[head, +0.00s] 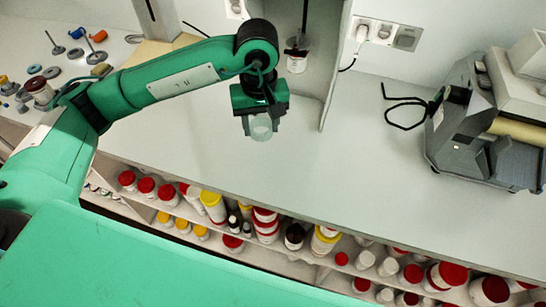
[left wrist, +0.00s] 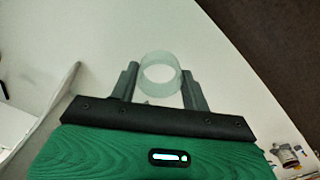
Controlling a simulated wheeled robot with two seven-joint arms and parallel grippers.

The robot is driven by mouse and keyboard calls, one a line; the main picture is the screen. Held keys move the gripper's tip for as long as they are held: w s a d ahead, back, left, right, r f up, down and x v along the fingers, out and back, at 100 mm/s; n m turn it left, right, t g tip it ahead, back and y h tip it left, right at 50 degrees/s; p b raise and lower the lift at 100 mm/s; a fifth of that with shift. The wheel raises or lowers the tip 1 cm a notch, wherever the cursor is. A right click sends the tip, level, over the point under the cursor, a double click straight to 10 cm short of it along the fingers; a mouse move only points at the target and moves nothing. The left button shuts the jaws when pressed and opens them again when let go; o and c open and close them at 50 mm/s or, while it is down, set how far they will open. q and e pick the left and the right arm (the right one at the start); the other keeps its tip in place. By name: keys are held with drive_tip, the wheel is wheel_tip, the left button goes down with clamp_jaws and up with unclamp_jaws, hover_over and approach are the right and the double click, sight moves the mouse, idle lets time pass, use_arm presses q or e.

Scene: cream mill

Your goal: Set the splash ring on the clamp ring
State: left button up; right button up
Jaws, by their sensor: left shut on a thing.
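The splash ring is a pale, translucent short tube (head: 262,131). My left gripper (head: 260,122) is shut on it and holds it over the white worktop, in front of the tall grey housing. In the left wrist view the splash ring (left wrist: 160,87) sits between the two dark fingers of my left gripper (left wrist: 161,82), its round opening showing. I cannot pick out the clamp ring for certain. My right gripper is in neither view.
A white jar (head: 297,60) hangs by a thin rod in the housing (head: 336,75). A grey machine (head: 465,145) stands at the right. Small rings and tools (head: 52,72) lie at the far left. Capped jars (head: 212,205) fill shelves below the worktop's front edge. The middle worktop (head: 350,165) is clear.

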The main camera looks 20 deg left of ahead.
use_arm(q)
wheel_tip(320, 180, up, 5)
drive_tip(key=n, duration=0.2)
hover_over(268, 169)
wheel_tip(268, 169, down, 15)
drive_tip(key=p, duration=0.5)
drive_tip(key=shift+f, duration=0.75)
wheel_tip(268, 169, down, 2)
drive_tip(key=shift+f+p, duration=0.15)
drive_tip(key=shift+p, duration=0.45)
drive_tip(key=shift+f, duration=0.35)
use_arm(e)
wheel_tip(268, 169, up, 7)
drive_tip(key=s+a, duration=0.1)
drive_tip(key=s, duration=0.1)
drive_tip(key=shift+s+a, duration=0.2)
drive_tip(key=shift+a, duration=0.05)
use_arm(q)
drive_tip(key=shift+f, duration=0.1)
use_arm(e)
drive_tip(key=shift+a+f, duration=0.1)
